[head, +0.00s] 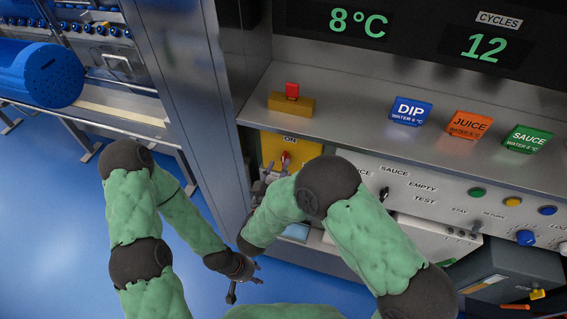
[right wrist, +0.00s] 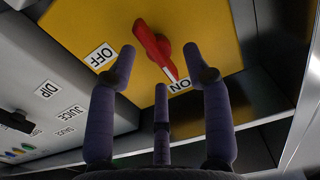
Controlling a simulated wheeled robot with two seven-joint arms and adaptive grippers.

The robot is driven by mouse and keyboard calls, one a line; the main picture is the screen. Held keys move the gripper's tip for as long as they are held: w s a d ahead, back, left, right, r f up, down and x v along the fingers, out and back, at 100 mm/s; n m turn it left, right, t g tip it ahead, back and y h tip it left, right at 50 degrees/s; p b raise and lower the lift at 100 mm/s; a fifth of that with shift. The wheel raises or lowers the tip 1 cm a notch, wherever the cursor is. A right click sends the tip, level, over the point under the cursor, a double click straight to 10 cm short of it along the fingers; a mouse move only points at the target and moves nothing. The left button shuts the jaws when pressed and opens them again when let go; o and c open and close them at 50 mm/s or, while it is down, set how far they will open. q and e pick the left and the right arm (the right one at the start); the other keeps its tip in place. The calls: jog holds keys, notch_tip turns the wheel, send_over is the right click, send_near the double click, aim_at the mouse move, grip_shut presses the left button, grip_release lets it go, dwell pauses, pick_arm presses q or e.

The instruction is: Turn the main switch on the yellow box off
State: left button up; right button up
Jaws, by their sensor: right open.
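The yellow box (head: 270,150) sits on the panel under the shelf, partly hidden by my right arm. Its red main switch (head: 286,158) is below the ON label. In the right wrist view the red switch (right wrist: 157,48) has one end at the ON label (right wrist: 180,86); the OFF label (right wrist: 99,57) is off to its left. My right gripper (head: 270,174) is at the box's front. In the right wrist view its spread fingers (right wrist: 163,72) point at the switch, and I see no grip on it. My left gripper (head: 244,283) hangs lower, empty, its fingers apart.
A steel shelf (head: 350,115) above holds a red button on a yellow block (head: 290,102) and DIP, JUICE and SAUCE signs. A steel post (head: 205,95) stands left of the box. A white control panel (head: 430,185) with buttons is to the right. Blue floor is open at left.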

jog(key=shift+x, duration=1.7)
grip_shut()
